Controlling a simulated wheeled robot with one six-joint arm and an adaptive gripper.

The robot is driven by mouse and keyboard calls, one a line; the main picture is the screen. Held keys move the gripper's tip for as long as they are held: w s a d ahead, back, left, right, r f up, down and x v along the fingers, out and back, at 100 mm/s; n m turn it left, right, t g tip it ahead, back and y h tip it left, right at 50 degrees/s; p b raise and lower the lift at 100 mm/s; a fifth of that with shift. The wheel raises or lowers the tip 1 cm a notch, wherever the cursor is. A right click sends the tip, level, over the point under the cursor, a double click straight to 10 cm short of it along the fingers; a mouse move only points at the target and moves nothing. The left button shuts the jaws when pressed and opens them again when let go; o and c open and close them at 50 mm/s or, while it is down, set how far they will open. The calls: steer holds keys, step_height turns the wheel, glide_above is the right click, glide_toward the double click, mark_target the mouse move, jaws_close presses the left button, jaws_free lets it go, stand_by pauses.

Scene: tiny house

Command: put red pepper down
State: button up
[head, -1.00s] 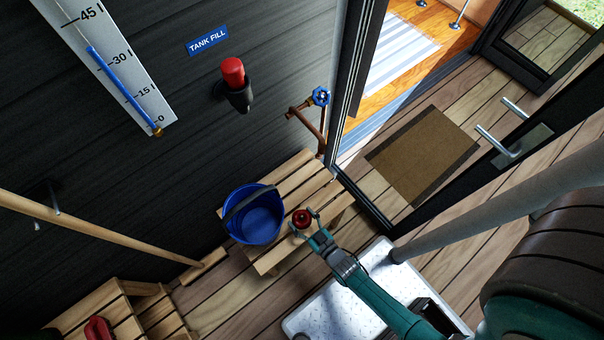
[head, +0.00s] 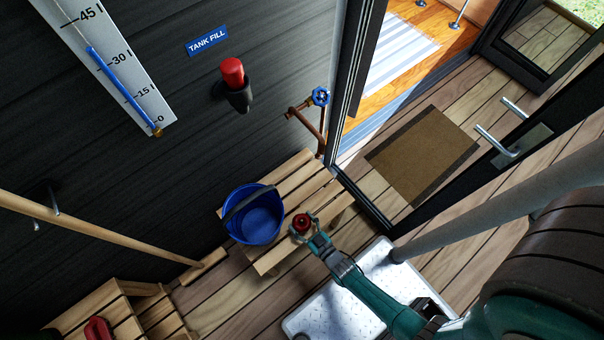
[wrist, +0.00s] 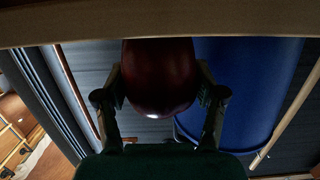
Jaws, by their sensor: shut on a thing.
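The red pepper (head: 302,222) is dark red and rounded. My gripper (head: 303,228) is shut on it, at the front right part of the slatted wooden bench (head: 292,172). The pepper also shows in the wrist view (wrist: 160,75), between the two fingers (wrist: 160,100). In the wrist view a pale wooden edge crosses the top of the picture, in front of the pepper's upper part. I cannot tell whether the pepper touches the bench.
A blue bucket (head: 256,218) stands on the bench just left of the pepper; it also shows in the wrist view (wrist: 240,85). A copper pipe with a blue valve (head: 320,96) is behind the bench. An open doorway and a brown mat (head: 423,156) lie to the right.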

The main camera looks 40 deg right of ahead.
steer(key=o, duration=1.2)
steer(key=shift+c, duration=0.2)
steer(key=shift+s+r, duration=1.1)
steer(key=shift+s, duration=4.9)
steer(key=s+r, duration=0.3)
steer(key=r, duration=0.5)
steer(key=s+r, duration=0.2)
steer(key=r, duration=0.5)
steer(key=shift+s+r+g, duration=0.3)
steer(key=shift+s+r, duration=0.05)
steer(key=shift+s, duration=0.05)
steer(key=shift+o, duration=0.4)
step_height(320, 180, up, 23)
steer(key=s, duration=0.1)
steer(key=shift+s+r+g, duration=0.2)
steer(key=shift+s+g, duration=0.15)
steer(key=shift+g, duration=0.05)
